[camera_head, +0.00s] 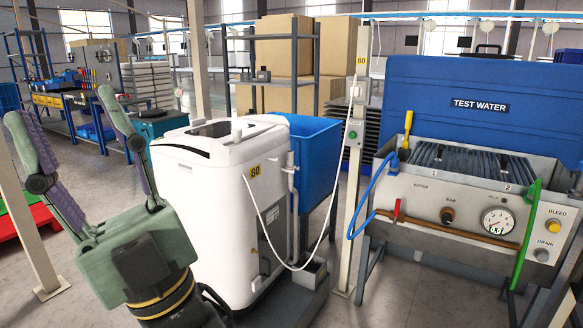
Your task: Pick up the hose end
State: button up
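My gripper (62,108) is at the left of the view, pointing up, with its two green-and-purple fingers spread wide and nothing between them. A thin white hose (331,205) hangs in a loop between the white machine (215,225) and the post (357,150) to its right. A short blue hose (367,198) curves at the left side of the test bench (440,255). A green hose or pipe (525,235) runs down the bench's right side. I cannot tell which of these has the hose end; no loose end shows clearly. My gripper is well left of them all.
A blue bin (313,150) stands behind the white machine. The post stands between machine and bench. Some grey floor is bare around them.

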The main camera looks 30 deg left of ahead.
aim_at(290, 154)
jog(key=i+j, duration=0.2)
jog(key=i, duration=0.25)
jog(key=i+j, duration=0.2)
jog(key=i, duration=0.25)
jog(key=i+j+u, duration=0.1)
jog(key=i, duration=0.35)
jog(key=i+j, duration=0.25)
jog(key=i, duration=0.25)
